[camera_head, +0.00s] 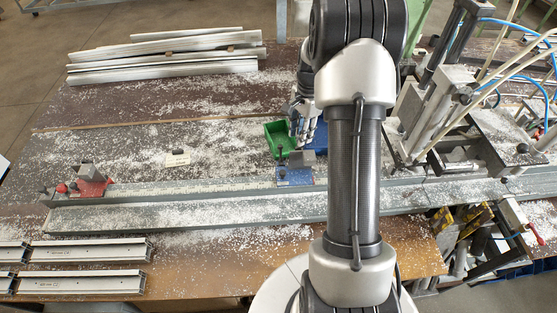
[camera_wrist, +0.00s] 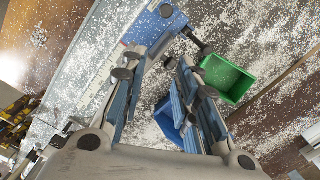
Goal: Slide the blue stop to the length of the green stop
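The blue stop (camera_head: 294,176) sits on the long grey rail, near its middle, with a grey block and a dark knob on it. It also shows in the wrist view (camera_wrist: 158,22), just beyond my fingertips. My gripper (camera_head: 303,133) is above the bench behind the blue stop. In the wrist view its fingers (camera_wrist: 157,68) are spread apart with nothing between them. I see no green stop. A red stop (camera_head: 91,187) sits at the rail's left end.
The rail (camera_head: 180,190) carries a pale scale strip. A blue bin (camera_head: 320,140) stands by the green one. Clamp machinery with hoses (camera_head: 440,110) stands at right. White profiles (camera_head: 165,55) lie at the back. White chips cover the bench.

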